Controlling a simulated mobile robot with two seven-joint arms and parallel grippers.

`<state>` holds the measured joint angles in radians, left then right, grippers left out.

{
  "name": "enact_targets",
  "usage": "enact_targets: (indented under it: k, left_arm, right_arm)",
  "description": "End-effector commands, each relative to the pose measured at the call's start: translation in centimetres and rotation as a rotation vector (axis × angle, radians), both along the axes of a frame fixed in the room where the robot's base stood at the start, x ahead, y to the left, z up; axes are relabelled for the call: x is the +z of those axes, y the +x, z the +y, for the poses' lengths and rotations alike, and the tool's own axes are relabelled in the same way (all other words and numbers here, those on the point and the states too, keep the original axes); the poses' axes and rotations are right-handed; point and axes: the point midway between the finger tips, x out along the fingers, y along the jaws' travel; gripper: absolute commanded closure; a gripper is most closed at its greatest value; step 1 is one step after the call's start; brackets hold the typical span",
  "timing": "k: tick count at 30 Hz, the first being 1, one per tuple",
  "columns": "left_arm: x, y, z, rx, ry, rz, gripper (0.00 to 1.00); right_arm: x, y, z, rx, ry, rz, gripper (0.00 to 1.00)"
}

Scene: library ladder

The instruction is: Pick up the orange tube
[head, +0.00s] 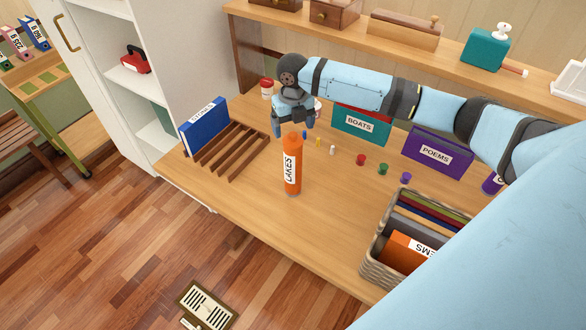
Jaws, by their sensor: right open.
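The orange tube (291,168) stands upright on the wooden desk, with a white label reading "LAKES" on its side. My right gripper (293,124) is above and just behind the tube's top, at the end of the blue arm that reaches in from the right. Its fingers point down and are open. The tube's top hides part of the gripper's lower end, and I cannot tell whether they touch. My left gripper is not in view.
A wooden rack (230,150) holds a blue book (204,126) on the left. Small coloured pegs (361,159), a teal "BOATS" box (361,124) and a purple "POEMS" box (438,150) stand behind and right. A wicker basket (379,272) of books sits front right. The desk's front middle is clear.

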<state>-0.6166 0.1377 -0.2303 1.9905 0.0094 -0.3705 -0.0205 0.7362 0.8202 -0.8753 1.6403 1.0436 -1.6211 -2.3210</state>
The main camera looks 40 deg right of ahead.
Motion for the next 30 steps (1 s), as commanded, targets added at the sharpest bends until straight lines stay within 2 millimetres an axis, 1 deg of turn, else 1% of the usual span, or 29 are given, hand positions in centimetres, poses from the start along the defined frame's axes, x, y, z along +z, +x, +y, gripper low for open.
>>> enact_targets:
  k: [5, 8, 12, 15, 18, 23, 26, 27, 29, 30]
  left_arm:
    - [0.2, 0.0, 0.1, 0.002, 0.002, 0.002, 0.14]
    - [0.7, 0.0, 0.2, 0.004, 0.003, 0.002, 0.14]
    - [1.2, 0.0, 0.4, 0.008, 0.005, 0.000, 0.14]
    - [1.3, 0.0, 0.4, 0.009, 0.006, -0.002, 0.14]
    - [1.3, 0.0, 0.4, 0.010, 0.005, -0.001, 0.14]
    - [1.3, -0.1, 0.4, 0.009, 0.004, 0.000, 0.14]
    - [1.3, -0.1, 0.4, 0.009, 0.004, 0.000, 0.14]
    - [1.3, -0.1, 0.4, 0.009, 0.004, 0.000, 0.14]
    - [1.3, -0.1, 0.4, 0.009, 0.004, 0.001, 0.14]
    - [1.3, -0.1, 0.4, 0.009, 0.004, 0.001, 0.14]
  right_arm:
    - [-1.1, 0.0, 0.0, 0.000, 0.000, 0.000, 0.14]
    - [-2.4, 0.0, 0.0, 0.000, 0.001, 0.003, 0.14]
    - [-4.6, 0.1, 0.0, 0.000, 0.000, 0.002, 0.14]
    - [-5.5, 0.1, 0.0, 0.001, -0.001, 0.000, 0.14]
    - [-5.9, 0.2, 0.0, 0.001, 0.000, -0.002, 0.14]
    - [-5.9, 0.2, 0.0, 0.001, 0.000, -0.002, 0.14]
    - [-5.9, 0.2, 0.0, 0.001, 0.000, -0.002, 0.34]
    - [-5.9, 0.2, 0.0, 0.001, 0.000, -0.002, 0.44]
    - [-5.9, 0.2, 0.0, 0.001, 0.000, -0.002, 0.57]
    - [-5.9, 0.2, -0.1, 0.001, -0.001, -0.002, 0.66]
